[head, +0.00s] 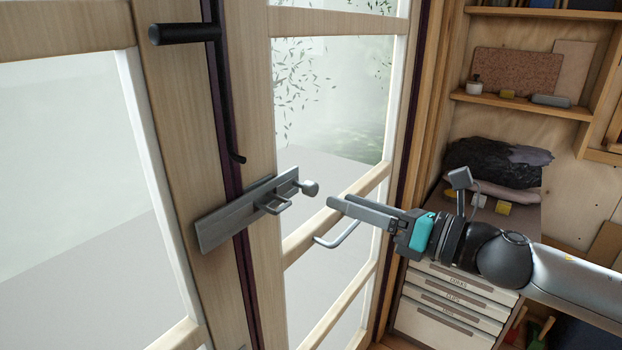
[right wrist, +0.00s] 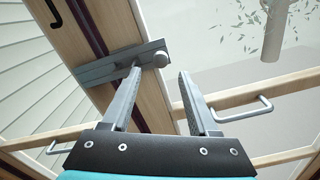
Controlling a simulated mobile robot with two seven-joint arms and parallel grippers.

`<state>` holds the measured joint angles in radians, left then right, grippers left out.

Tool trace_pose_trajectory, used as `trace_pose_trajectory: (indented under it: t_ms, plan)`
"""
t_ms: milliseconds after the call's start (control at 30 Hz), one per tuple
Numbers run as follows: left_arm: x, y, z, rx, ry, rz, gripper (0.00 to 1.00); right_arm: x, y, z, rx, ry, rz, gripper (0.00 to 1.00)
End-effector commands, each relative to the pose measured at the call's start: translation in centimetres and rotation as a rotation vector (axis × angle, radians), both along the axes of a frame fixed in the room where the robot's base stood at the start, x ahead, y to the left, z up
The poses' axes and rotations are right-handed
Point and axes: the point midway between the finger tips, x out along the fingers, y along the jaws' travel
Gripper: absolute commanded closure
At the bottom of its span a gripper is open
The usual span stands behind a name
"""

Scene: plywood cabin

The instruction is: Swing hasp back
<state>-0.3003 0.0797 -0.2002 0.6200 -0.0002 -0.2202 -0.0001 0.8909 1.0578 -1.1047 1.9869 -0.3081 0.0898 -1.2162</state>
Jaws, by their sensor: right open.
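The hasp (head: 222,224) is a long grey metal strap that lies flat across the dark seam between the two wooden door leaves. A staple loop (head: 277,204) stands out from it, and a round knob (head: 309,187) sits at its right end. The hasp also shows in the right wrist view (right wrist: 110,64), with the knob (right wrist: 161,60) just beyond and between my fingertips. My right gripper (head: 336,201) is open and empty, a short way right of the knob and apart from it. My left gripper is not in view.
A dark lever handle (head: 182,33) and rod run down the seam above the hasp. A grey U-shaped pull (head: 340,235) on the right leaf is close below my right gripper. A drawer cabinet (head: 450,303) and shelves (head: 522,105) stand at the right.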

Motion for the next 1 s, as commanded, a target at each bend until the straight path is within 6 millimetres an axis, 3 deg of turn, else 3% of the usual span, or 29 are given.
trace_pose_trajectory:
  t_ms: [200, 500, 933, 1000]
  plan:
    - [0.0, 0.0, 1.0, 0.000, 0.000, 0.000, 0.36, 2.1, 3.1, 0.2, 0.002, 0.000, 0.002, 0.40]
    - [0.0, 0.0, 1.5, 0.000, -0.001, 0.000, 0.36, 4.3, 5.9, 0.1, 0.001, 0.000, 0.000, 0.40]
    - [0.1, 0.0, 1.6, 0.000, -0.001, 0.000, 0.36, 4.8, 6.5, -0.1, 0.000, 0.001, -0.001, 0.40]
    - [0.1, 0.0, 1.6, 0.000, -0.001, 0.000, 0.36, 4.8, 6.5, 0.0, 0.000, 0.001, -0.001, 0.46]
